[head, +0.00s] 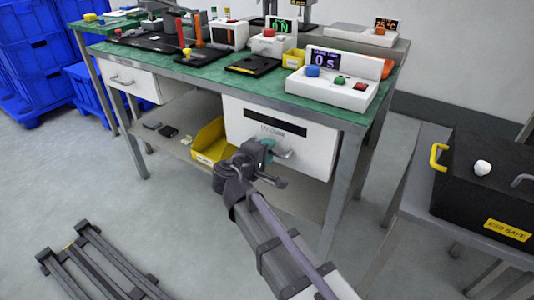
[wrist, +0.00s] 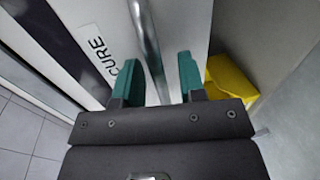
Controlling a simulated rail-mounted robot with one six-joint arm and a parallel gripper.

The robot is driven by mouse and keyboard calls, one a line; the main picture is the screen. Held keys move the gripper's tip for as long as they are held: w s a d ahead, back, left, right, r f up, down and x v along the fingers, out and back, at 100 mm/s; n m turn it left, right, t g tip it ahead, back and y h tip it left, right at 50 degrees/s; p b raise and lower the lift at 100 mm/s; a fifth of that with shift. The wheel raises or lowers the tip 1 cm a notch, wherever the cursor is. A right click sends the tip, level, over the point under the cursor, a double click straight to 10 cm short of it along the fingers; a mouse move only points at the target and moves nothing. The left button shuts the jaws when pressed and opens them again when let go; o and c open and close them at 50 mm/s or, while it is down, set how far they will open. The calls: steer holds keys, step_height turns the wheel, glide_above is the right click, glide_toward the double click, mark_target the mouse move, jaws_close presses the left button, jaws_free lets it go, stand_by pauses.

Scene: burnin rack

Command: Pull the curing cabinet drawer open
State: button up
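The curing cabinet (head: 310,155) is a white box with a dark window strip and CURE lettering, hung under the green bench. Its drawer looks shut. The grey bar handle (head: 284,155) is on its front and also shows in the wrist view (wrist: 145,35). My gripper (head: 264,150) is at the handle, in front of the cabinet. In the wrist view my gripper (wrist: 160,68) has its two green fingers apart, with the bar running between them and visible gaps on either side. Part of the handle is hidden behind my gripper in the head view.
A yellow bin (head: 211,142) sits on the lower shelf left of the cabinet and also shows in the wrist view (wrist: 232,78). A black ESD SAFE box (head: 480,205) stands on a side table at right. The floor in front is mostly clear.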

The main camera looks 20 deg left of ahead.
steer(key=shift+w, duration=0.1)
steer(key=shift+c, duration=0.2)
jaws_close()
steer(key=shift+d, duration=0.1)
